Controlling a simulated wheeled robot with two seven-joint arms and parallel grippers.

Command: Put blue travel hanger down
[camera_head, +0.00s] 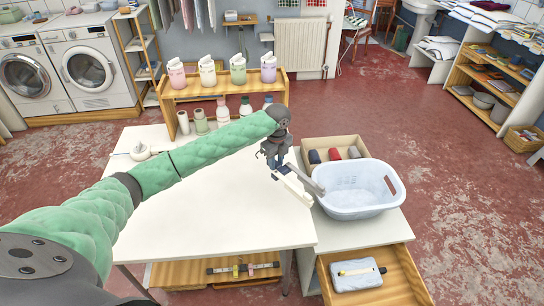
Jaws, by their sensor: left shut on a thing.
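My left gripper (279,171) is above the right end of the white table (215,215), beside the pale blue basket (350,208). It is shut on a slim thing, which I take to be the blue travel hanger (306,180). A grey bar and a cream bar slant down to the right from the fingers, toward the basket's left rim. The grip is small and partly hidden, and no clear blue shows on the held thing. I cannot tell whether it touches the basket or the table. My right gripper is not in view.
An open box (334,154) with dark and red rolls stands behind the basket. An open drawer (395,288) below holds a pale folded thing (357,274). A wooden rack (225,91) with several bottles stands at the table's back. The table's middle is clear.

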